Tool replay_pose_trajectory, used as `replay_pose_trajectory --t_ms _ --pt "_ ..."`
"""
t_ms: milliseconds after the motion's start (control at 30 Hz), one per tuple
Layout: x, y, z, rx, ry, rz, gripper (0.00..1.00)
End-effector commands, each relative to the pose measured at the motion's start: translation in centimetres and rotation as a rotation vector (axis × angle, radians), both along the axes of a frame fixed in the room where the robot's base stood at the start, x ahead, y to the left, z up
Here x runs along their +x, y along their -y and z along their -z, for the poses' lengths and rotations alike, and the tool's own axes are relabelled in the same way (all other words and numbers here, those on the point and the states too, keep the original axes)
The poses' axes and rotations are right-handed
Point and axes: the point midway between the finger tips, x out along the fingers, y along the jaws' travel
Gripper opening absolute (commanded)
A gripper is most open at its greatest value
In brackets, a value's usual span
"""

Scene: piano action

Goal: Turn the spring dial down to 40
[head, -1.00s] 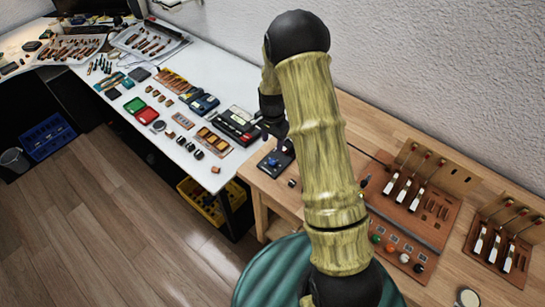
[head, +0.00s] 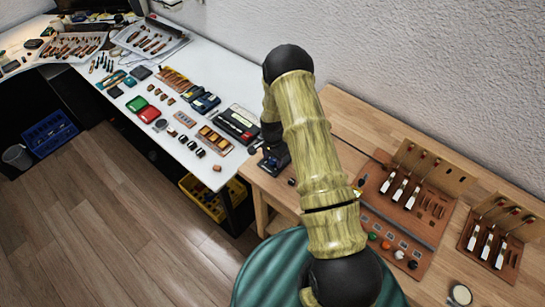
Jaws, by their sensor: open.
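A small dark device (head: 264,168) stands at the left end of the wooden bench. It seems to be the spring dial. It is mostly hidden by my gripper, and its setting cannot be read. My gripper (head: 274,153) is a dark shape at the end of my arm, pointing down right over or at the device. The jaws are open, but the fingertips are too small and dark to make out. Whether they touch the dial cannot be told.
On the wooden bench (head: 350,112), right of my arm, lie a brown board (head: 388,222) with white-tipped levers and coloured knobs, and a second lever board (head: 475,252). The white table (head: 215,75) at left holds many boxes and tools. The wall is behind.

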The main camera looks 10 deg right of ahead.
Motion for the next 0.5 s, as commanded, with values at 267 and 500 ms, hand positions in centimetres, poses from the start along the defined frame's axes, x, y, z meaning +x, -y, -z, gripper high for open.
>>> replay_pose_trajectory --t_ms 267,500 --pt "-0.01 0.06 0.00 0.000 0.000 0.001 0.25" --pt "0.00 0.06 0.00 0.000 0.000 -0.001 0.04"
